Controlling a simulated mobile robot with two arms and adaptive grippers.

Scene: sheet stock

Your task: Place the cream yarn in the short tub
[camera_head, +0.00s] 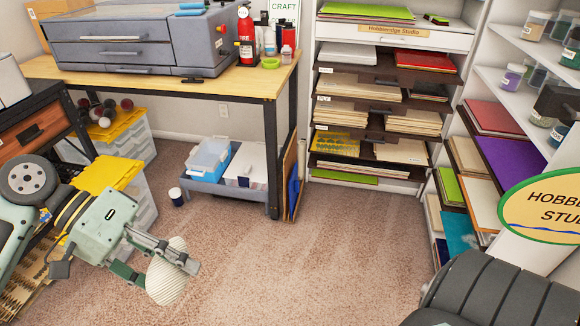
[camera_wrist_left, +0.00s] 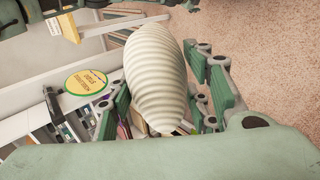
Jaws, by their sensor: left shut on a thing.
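The cream yarn (camera_head: 167,277) is a ribbed, egg-shaped ball. My left gripper (camera_head: 163,263) is shut on it and holds it over the carpet at lower left. In the left wrist view the yarn (camera_wrist_left: 155,75) sits between the two green fingers of the left gripper (camera_wrist_left: 165,100). My right gripper is not in view. I cannot tell which container is the short tub. A low blue-grey tray (camera_head: 231,192) under the table holds a clear blue box (camera_head: 207,158) and a white box (camera_head: 246,163).
Two yellow-topped drawer units (camera_head: 124,124) (camera_head: 108,172) stand at left, the far one with several yarn balls (camera_head: 105,111). The wooden table (camera_head: 265,84) and shelves (camera_head: 365,105) border clear carpet. A dark ribbed object fills the lower right.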

